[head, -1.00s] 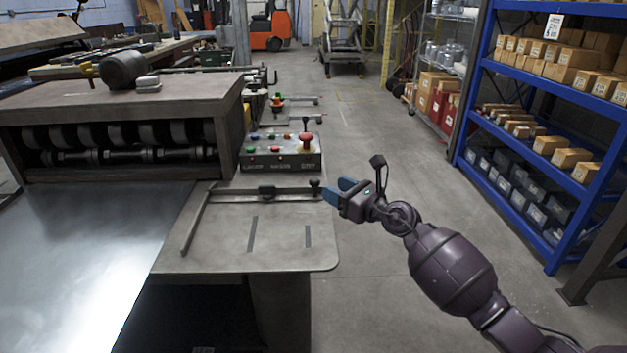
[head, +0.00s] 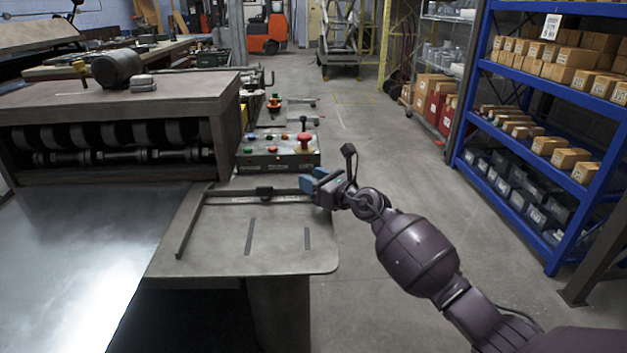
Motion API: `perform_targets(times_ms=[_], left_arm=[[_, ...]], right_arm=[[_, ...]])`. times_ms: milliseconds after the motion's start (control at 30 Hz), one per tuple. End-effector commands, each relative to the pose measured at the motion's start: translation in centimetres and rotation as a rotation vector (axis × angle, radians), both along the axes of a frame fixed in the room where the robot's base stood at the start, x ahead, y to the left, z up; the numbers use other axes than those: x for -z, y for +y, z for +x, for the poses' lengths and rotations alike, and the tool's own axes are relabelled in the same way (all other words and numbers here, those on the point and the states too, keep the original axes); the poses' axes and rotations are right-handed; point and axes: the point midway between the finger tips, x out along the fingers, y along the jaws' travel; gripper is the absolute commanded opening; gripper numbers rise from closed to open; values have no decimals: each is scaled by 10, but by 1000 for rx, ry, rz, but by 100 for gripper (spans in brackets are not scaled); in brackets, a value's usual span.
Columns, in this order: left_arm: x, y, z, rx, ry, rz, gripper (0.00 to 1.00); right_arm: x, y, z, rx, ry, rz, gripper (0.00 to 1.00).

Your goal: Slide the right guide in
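The right guide (head: 187,226) is a thin dark bar lying on the grey side table (head: 290,258), along the table's left part. It joins a crosswise rail (head: 235,195) at the back, which carries a small dark block (head: 264,193). My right gripper (head: 314,180) has blue fingertips and is at the right end of this rail. Its fingers look apart, one on each side of the rail's end knob. The knob is hidden by the gripper, and I cannot tell whether the fingers touch it. My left gripper is not in view.
A control box (head: 278,152) with coloured buttons and a red mushroom knob (head: 305,141) stands just behind the rail. The roller machine (head: 120,125) and a shiny metal sheet (head: 75,255) are at the left. Floor is open right of the table, before the blue shelf (head: 468,125).

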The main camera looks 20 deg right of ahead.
Motion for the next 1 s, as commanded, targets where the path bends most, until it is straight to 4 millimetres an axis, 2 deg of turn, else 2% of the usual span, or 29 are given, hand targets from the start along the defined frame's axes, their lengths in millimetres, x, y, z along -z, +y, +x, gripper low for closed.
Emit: perform_targets(times_ms=[33,233,267,467,600,800,1000], left_arm=[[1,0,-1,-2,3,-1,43],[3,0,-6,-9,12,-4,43],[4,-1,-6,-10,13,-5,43],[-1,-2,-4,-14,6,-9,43],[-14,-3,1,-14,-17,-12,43],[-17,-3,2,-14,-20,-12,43],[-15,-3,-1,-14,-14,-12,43]], right_arm=[[0,0,0,0,0,0,32],[0,0,0,0,0,0,1],[0,0,0,0,0,0,0],[-2,5,1,-1,0,1,0],[-8,27,7,-3,-4,2,0],[-4,50,14,-3,-3,1,0],[-1,53,14,-4,-1,0,0]])
